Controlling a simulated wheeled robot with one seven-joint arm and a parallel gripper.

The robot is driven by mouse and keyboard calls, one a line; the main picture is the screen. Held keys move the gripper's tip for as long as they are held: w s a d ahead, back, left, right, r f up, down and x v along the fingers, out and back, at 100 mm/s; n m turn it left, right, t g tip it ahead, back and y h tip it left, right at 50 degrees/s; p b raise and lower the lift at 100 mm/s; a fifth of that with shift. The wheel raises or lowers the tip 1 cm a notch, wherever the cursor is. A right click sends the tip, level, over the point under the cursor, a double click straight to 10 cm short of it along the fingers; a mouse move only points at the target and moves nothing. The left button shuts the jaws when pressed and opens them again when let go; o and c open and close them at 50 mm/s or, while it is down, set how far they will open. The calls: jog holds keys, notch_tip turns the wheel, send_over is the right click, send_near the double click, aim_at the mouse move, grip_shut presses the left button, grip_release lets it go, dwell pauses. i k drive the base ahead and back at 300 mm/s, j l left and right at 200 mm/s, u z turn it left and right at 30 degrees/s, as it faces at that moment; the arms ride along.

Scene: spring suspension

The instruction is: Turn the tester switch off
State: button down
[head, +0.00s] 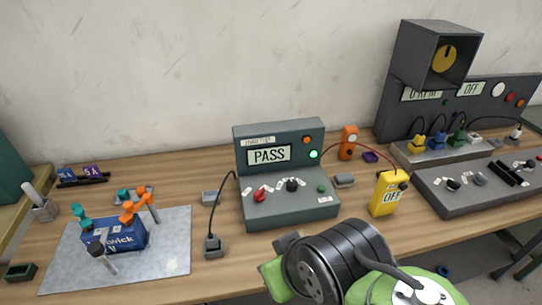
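The tester (262,180) is a dark grey-green box at the middle of the bench. Its display (269,155) reads PASS, and a green lamp (313,154) glows beside it. On its sloped front are a red knob (259,196), a black knob (292,185) and a small green button (321,188), with small white labels near the knobs. I cannot tell which of these is the switch, and the label texts are too small to read. Part of my green and black arm shows at the bottom, in front of the tester. My gripper's fingers are not visible.
A yellow meter (386,197) reading OFF stands right of the tester, with a red lead to it. A black cable runs to a grey block (213,247) at the left. A mat (172,257) with a blue clamped block lies far left. Larger consoles (462,204) fill the right.

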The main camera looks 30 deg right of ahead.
aim_at(259, 195)
jog(key=i+j+u, duration=0.1)
jog(key=j+u, duration=0.2)
jog(key=i+j+u, duration=0.1)
jog(key=j+u, duration=0.25)
jog(key=i+j+u, duration=0.15)
jog(key=u, duration=0.15)
